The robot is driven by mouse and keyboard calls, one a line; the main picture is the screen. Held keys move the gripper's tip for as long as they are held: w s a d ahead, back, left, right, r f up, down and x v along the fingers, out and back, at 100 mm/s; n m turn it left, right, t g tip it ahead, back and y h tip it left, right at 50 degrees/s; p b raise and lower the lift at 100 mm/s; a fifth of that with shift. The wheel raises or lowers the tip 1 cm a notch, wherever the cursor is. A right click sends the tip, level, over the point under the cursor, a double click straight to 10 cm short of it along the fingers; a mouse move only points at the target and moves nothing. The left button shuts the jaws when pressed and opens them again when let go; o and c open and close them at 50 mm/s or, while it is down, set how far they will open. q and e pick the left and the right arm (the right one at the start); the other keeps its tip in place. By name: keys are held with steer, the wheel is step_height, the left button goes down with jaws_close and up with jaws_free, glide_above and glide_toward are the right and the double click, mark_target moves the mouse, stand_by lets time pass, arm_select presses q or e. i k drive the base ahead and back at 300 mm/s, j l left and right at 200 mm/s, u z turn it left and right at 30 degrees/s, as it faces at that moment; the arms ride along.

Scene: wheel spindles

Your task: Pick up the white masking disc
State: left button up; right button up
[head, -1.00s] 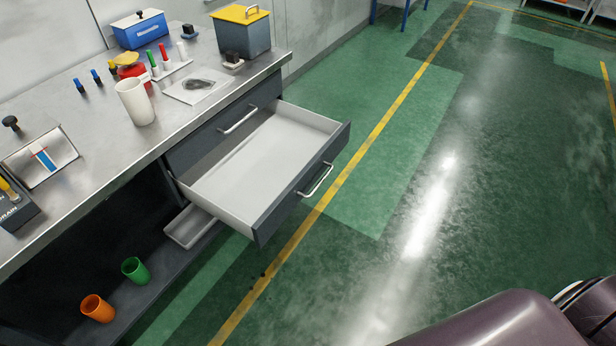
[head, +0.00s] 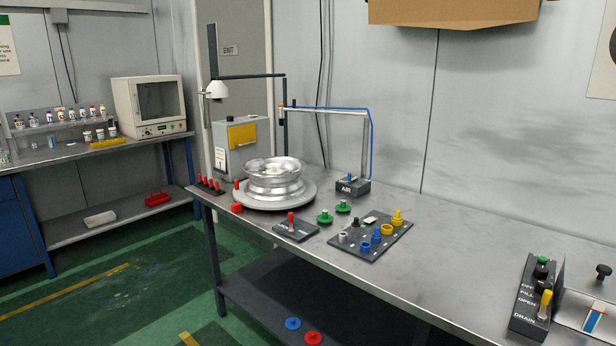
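I cannot make out a thing that is clearly the white masking disc. On the metal bench (head: 470,255), a silver wheel (head: 274,180) lies on a round light grey plate (head: 262,203). Whether that plate is a turntable or a disc I cannot tell. A dark board (head: 372,250) to its right holds grey, blue and yellow fittings and a small pale piece (head: 370,219). Neither of my grippers is in view.
Green knobbed discs (head: 325,217) lie near the wheel. Blue (head: 292,323) and red (head: 312,338) discs lie on the lower shelf. A valve box (head: 536,295) stands at the right. The bench between board and valve box is clear. A microwave-like oven (head: 149,106) stands at the left.

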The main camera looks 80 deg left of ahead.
mark_target(273, 171)
steer(key=u, duration=2.65)
steer(key=i+j+z, duration=0.2)
steer(key=i, duration=0.25)
steer(key=i+j+z, duration=0.2)
steer(key=i+j, duration=0.15)
steer(key=i, duration=0.1)
